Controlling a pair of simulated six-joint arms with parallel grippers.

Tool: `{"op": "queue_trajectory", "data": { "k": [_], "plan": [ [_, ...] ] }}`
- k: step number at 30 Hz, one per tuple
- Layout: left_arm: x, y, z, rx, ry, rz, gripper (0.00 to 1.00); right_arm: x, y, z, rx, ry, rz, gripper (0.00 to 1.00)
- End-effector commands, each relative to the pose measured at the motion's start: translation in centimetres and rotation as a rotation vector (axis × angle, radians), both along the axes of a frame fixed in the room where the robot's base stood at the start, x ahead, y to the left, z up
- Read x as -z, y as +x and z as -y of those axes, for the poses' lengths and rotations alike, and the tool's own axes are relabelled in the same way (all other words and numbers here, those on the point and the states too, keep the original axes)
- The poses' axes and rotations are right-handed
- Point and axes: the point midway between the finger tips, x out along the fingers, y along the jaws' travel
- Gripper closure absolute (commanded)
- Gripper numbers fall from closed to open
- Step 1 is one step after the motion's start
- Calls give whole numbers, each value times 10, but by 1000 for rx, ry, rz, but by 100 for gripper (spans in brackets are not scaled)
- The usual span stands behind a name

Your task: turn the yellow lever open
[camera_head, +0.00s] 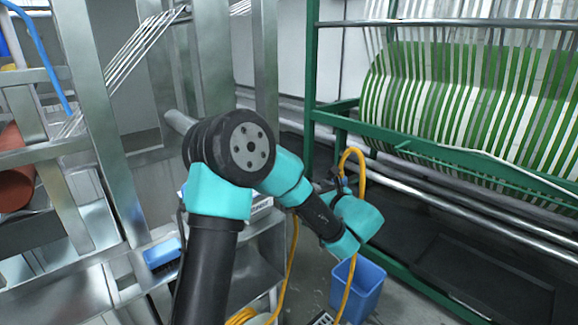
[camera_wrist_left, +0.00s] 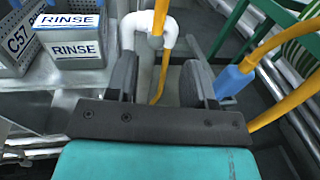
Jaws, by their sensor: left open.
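My left gripper (camera_wrist_left: 160,85) is open in the left wrist view, its two dark fingers apart with no object held between them. Beyond the fingers, a narrow yellow piece (camera_wrist_left: 160,17) stands upright by a white bent pipe (camera_wrist_left: 171,38); it may be the yellow lever, but I cannot tell it surely from a hose. More yellow shows lower down between the fingers. In the head view my teal and black left arm reaches right, and its wrist mostly hides the fingers and whatever is in front of them. My right gripper is not in view.
A yellow hose (camera_head: 354,158) loops by my wrist; a blue fitting (camera_wrist_left: 234,79) shows on yellow hose in the wrist view. A blue bin (camera_head: 358,290) stands below. Boxes marked RINSE (camera_wrist_left: 75,48) sit at left. A green-framed webbing machine (camera_head: 470,95) fills the right.

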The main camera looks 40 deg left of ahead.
Motion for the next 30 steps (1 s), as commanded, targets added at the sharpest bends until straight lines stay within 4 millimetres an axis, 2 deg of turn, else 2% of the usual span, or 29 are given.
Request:
{"op": "queue_trajectory", "data": {
  "k": [3, 12, 17, 23, 30],
  "plan": [
    [-11, 1, 2, 5, 34, 19, 52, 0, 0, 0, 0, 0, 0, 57],
    [-10, 1, 1, 5, 32, 17, 52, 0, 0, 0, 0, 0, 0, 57],
    [-9, 4, -6, 5, 31, 18, 52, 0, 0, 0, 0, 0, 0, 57],
    [-9, 13, -30, 2, 30, 16, 52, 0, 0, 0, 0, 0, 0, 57],
    [-9, 30, -67, 2, 30, 16, 52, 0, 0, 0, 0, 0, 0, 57]
  ]
}}
